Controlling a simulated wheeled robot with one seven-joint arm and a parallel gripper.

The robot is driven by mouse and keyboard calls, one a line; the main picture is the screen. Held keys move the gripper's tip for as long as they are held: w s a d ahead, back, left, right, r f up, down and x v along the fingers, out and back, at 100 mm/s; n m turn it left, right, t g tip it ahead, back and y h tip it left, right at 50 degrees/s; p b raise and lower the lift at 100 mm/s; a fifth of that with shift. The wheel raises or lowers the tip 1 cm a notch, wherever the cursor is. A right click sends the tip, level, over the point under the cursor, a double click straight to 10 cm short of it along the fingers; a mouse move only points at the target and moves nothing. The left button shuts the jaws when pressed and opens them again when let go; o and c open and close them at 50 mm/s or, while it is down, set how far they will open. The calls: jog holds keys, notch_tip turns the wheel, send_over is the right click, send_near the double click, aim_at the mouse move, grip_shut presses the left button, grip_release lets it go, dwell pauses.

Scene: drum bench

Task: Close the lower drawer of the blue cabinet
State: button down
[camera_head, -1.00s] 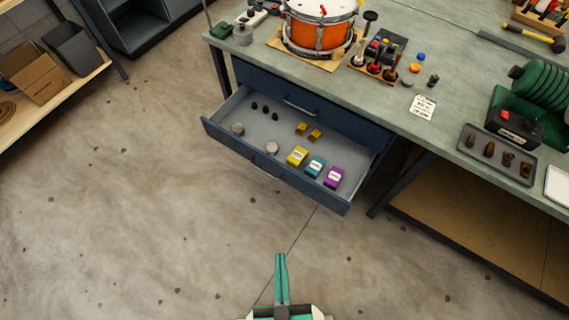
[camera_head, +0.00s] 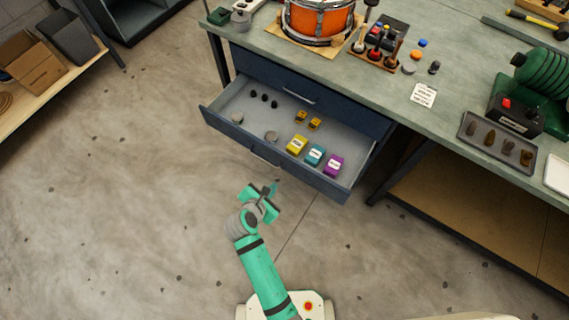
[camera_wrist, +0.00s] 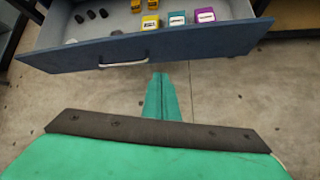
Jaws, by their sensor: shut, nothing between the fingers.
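The blue cabinet (camera_head: 262,75) sits under the workbench top. Its lower drawer (camera_head: 232,134) is pulled far out, with a pale handle on its front; the drawer front also shows in the wrist view (camera_wrist: 215,42). Inside lie yellow, teal and purple boxes (camera_head: 315,155), two small amber pieces, several dark lumps and two grey discs. The upper drawer (camera_head: 330,105) is shut. My gripper (camera_head: 272,188) is shut and empty, just in front of the drawer front near its handle. In the wrist view its fingertips (camera_wrist: 160,76) point at the drawer front, apparently a little short of it.
The bench top (camera_head: 370,85) holds an orange drum (camera_head: 318,20), a tool rack, a tray (camera_head: 495,145) and a green machine. A bench leg and low wooden shelf (camera_head: 460,220) stand right of the drawer. The concrete floor in front is clear.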

jog(key=w+a+r+n+h, duration=0.1)
jog(key=w+a+r+n, duration=0.1)
jog(key=w+n, duration=0.1)
send_near(289, 161)
jog(key=a+f+x, duration=0.1)
jog(key=x, duration=0.4)
jog(key=shift+w+d+r+g, duration=0.2)
jog(key=shift+d+r+g, duration=0.15)
jog(key=shift+d, duration=0.2)
